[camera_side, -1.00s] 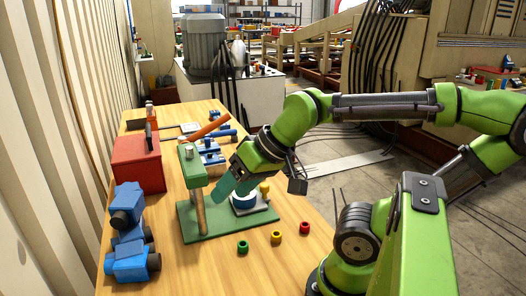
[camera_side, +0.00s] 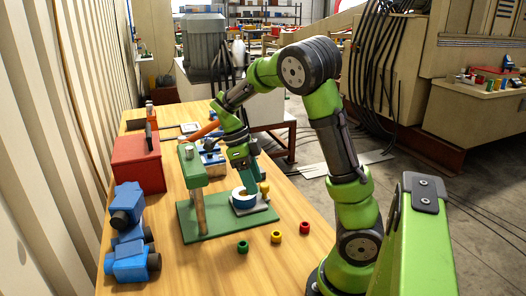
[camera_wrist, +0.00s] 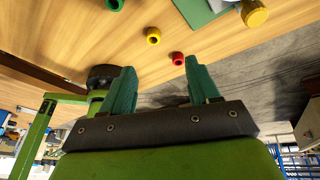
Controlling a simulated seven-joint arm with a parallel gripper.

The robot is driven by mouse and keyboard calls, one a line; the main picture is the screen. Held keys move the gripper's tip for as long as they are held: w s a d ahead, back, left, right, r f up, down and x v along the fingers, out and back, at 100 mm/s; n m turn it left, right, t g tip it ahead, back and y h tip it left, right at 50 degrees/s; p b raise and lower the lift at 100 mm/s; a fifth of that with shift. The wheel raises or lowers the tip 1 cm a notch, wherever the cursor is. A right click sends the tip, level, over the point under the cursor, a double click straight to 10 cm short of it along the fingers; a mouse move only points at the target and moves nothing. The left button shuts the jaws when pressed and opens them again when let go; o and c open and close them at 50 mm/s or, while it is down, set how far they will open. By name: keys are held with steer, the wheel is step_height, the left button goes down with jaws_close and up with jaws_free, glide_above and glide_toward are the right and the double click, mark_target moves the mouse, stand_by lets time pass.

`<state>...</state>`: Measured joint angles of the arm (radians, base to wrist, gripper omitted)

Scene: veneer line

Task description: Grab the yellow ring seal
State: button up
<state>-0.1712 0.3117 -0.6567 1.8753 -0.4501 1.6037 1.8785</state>
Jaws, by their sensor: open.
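The yellow ring seal (camera_side: 276,236) stands on the bare wood table between a green ring (camera_side: 243,247) and a red ring (camera_side: 304,227). In the wrist view the yellow ring seal (camera_wrist: 153,36) shows beyond the fingertips, with the red ring (camera_wrist: 177,59) to its right and the green ring (camera_wrist: 114,4) at the top edge. My gripper (camera_side: 249,182) points down over the green base plate, behind the rings in the side view. Its teal fingers (camera_wrist: 160,66) are spread apart with nothing between them.
Blue parts (camera_side: 130,262) and a red box (camera_side: 138,165) stand at left. The table around the rings is clear.

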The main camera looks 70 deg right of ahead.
steer(key=m, duration=0.4)
glide_above(275, 233)
steer(key=w, duration=0.2)
steer(key=f, duration=0.9)
steer(key=shift+w+d+f, duration=0.2)
steer(key=shift+d+f, duration=0.05)
steer(key=shift+d, duration=0.15)
steer(key=x, duration=0.5)
steer(key=shift+s+a+f, duration=0.2)
steer(key=shift+s+a, duration=0.05)
steer(key=shift+a, duration=0.15)
steer(key=c, duration=1.1)
